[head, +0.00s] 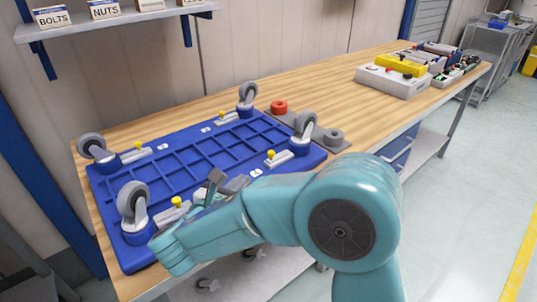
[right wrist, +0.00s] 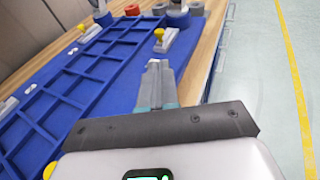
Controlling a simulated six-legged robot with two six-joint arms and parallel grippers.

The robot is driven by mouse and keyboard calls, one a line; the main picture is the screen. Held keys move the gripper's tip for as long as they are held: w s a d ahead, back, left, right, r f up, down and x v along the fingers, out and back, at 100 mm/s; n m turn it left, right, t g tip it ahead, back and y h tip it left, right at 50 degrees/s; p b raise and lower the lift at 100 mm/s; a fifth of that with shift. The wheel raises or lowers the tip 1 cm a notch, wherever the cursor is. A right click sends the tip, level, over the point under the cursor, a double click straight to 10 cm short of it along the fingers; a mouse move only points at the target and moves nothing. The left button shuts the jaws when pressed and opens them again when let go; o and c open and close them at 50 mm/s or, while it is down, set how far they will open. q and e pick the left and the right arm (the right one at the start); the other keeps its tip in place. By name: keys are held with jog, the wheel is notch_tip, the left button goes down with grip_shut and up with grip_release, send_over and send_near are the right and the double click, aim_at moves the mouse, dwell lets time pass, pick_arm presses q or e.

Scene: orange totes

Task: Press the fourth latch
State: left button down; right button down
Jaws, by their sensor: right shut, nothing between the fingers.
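A blue tray-like panel (head: 200,155) lies on the bench with a grey caster at each corner and latches with yellow knobs along its long sides. The latches show at the near left (head: 177,203), far left (head: 137,149), back (head: 223,117) and right (head: 275,158). I cannot tell which is the fourth. My right gripper (head: 216,178) is shut and empty, low over the panel's near side between the near left and right latches. In the right wrist view its fingertips (right wrist: 154,64) point toward a latch with a yellow knob (right wrist: 160,38), apart from it. My left gripper is not in view.
A grey box with yellow parts (head: 398,75) stands farther back. A shelf (head: 115,20) with labelled boxes hangs above. The bench middle is clear.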

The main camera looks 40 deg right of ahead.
aim_at(270, 155)
jog(key=shift+w+f, duration=0.1)
jog(key=shift+a, duration=0.1)
jog(key=x, duration=1.4)
jog(key=shift+p, duration=0.3)
jog(key=shift+d+b, duration=0.35)
jog(key=shift+d, duration=0.75)
jog(key=shift+r, duration=0.25)
